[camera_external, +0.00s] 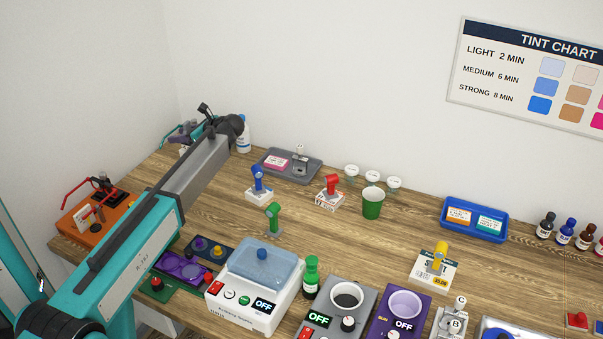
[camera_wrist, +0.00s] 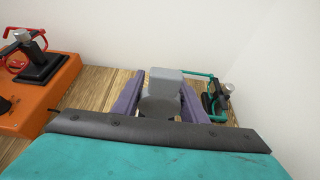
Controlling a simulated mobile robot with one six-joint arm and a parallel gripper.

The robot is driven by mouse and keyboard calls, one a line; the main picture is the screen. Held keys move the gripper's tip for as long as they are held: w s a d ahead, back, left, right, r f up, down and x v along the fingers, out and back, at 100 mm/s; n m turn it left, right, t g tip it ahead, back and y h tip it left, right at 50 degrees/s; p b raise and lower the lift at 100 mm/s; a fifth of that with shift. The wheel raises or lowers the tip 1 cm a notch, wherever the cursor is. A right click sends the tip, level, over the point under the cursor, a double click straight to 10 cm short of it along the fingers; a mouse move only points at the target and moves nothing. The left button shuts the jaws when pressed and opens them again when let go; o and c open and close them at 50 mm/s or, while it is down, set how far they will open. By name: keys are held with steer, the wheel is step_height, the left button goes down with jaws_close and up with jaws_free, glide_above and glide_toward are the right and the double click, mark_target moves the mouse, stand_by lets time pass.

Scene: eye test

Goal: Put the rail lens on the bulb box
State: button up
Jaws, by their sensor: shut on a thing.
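My gripper (camera_external: 182,132) is at the far left back of the bench, partly hidden by my arm. In the wrist view its two purple fingers (camera_wrist: 160,92) are shut on a grey piece (camera_wrist: 166,78), with a darker rounded part below it. I cannot tell whether this piece is the rail lens. No label for the bulb box is readable. A box with a price mark (camera_external: 430,276) carries a yellow upright piece (camera_external: 440,254) at the right. A blue piece (camera_external: 257,178) and a red piece (camera_external: 332,184) stand on smaller boxes further back.
An orange box (camera_external: 78,226) with red spectacles stands at the left. Teal spectacles (camera_wrist: 207,76) are close right of my gripper. A grey tray (camera_external: 312,174), a green cup (camera_external: 372,207) and a blue tray (camera_external: 473,235) stand further right. Machines line the front. The middle is partly clear.

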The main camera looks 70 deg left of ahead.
steer(key=shift+f, duration=0.2)
steer(key=o, duration=1.1)
steer(key=shift+o, duration=0.2)
steer(key=shift+r, duration=0.1)
steer(key=b+v, duration=0.3)
steer(key=v, duration=0.9)
steer(key=shift+s+a, duration=0.1)
steer(key=p+x, duration=0.2)
steer(key=x, duration=0.8)
steer(key=shift+s+a+p, duration=0.1)
steer(key=shift+s+p, duration=0.05)
steer(key=shift+p, duration=0.15)
steer(key=shift+s+a+f, duration=0.3)
steer(key=shift+a, duration=0.05)
